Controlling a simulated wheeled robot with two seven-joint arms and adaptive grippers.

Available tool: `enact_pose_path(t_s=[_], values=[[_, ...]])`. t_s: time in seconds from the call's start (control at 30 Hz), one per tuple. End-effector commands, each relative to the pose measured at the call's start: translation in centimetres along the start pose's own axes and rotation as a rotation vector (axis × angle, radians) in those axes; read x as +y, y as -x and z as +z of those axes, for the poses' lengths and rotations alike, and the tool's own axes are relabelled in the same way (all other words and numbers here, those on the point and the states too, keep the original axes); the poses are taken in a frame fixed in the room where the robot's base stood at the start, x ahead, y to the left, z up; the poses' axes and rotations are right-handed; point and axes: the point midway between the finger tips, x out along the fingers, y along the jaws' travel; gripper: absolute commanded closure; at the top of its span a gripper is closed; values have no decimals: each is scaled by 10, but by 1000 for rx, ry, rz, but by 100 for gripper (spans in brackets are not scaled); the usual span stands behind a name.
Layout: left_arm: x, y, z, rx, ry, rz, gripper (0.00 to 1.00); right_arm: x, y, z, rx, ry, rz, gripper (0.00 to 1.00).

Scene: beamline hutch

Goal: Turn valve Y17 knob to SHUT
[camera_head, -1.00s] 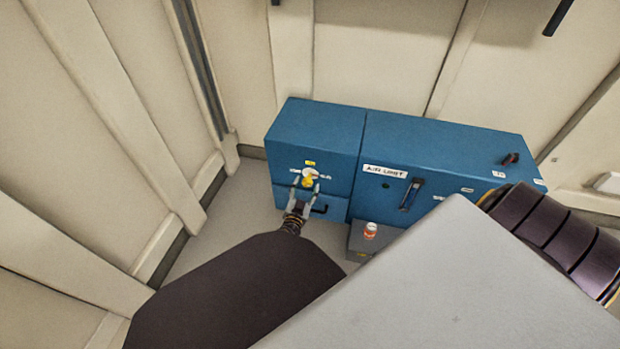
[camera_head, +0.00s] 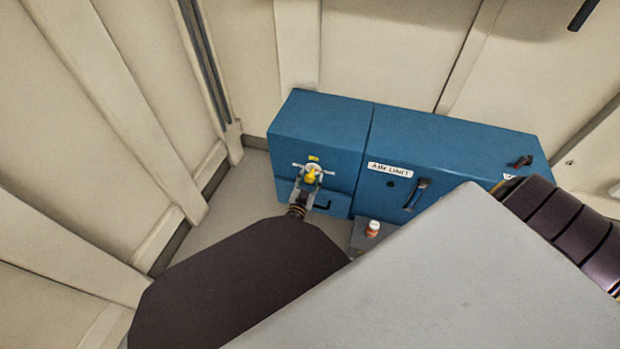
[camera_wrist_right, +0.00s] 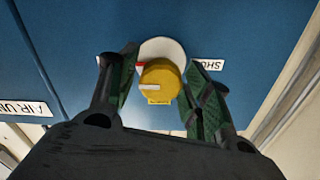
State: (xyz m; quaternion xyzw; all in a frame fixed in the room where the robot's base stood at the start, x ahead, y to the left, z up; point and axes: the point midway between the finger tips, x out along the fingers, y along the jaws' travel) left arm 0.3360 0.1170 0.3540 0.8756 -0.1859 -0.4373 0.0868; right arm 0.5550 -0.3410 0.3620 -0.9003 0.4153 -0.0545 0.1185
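The yellow valve knob (camera_head: 312,175) sits on a round pale plate on the front of the blue cabinet at the left. In the right wrist view the knob (camera_wrist_right: 160,75) has a pale and red mark pointing left. The SHUT label (camera_wrist_right: 207,65) is to the right of it, upside down and partly covered by a finger. My right gripper (camera_wrist_right: 164,82) is open, with one finger on each side of the knob. A narrow gap seems to remain on each side. It also shows at the knob in the head view (camera_head: 310,184). My left gripper is not in view.
A larger blue cabinet (camera_head: 455,145) with a labelled front, a lever handle (camera_head: 416,193) and a dark knob (camera_head: 523,161) adjoins on the right. An orange-and-white container (camera_head: 373,228) stands on a grey box (camera_head: 360,240) in front. Beige walls close in at the left and back.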

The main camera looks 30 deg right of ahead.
Motion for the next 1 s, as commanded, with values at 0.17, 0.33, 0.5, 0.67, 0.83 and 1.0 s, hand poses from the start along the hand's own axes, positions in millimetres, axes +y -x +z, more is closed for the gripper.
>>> enact_pose_path(t_s=[0.17, 0.33, 0.5, 0.67, 0.83, 1.0], values=[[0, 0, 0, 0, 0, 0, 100, 0, 0, 0, 0, 0, 0, 78], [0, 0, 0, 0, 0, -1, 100, 0, 0, 0, 0, 1, 0, 88], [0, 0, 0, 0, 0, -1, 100, 0, 0, 0, 0, 14, 0, 88], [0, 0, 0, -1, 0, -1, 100, 0, 0, 0, 1, 50, 0, 88], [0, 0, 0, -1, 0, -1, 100, 0, 0, 0, 1, 119, -1, 88], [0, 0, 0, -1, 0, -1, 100, 0, 0, 0, 1, 220, 0, 88]])
